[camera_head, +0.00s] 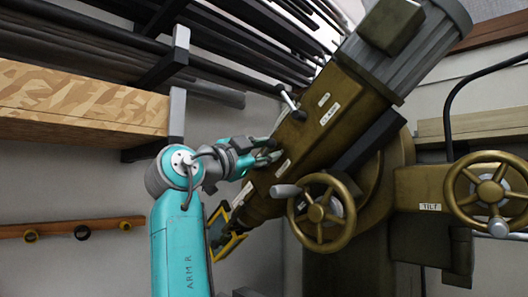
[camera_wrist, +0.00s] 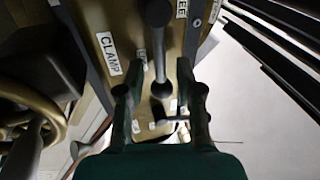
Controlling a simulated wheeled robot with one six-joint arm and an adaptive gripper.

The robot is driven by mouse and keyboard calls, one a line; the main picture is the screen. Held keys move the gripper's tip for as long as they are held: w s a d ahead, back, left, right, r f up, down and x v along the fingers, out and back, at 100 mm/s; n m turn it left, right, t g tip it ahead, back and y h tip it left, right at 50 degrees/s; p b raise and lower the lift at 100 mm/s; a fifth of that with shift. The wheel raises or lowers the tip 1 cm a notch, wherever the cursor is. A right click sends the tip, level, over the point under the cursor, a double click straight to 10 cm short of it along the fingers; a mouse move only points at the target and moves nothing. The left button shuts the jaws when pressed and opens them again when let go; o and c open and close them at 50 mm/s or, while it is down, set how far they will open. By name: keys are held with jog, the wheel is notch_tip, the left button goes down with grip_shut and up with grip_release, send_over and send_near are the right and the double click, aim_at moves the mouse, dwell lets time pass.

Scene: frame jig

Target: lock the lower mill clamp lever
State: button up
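The mill head (camera_head: 345,95) is an olive-brown slanted body in the head view. In the wrist view a grey lever (camera_wrist: 159,62) hangs from a dark round boss and ends in a dark ball knob (camera_wrist: 161,90). A CLAMP label (camera_wrist: 108,53) is left of it. My gripper (camera_wrist: 157,70) is open, with one finger on each side of the lever near the knob; contact cannot be told. In the head view my gripper (camera_head: 268,150) is at the mill head's left side, hiding the lever there. Another lever (camera_head: 291,104) shows higher on the head.
A spoked handwheel (camera_head: 321,212) is just right of my gripper, and a second handwheel (camera_head: 490,192) is by the TILT label (camera_head: 430,208). A wooden shelf board (camera_head: 80,105) and dark bars (camera_head: 130,40) are at left. A yellow-edged panel (camera_head: 222,233) is below my gripper.

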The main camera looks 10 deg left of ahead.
jog(key=v, duration=1.2)
dwell(0.3)
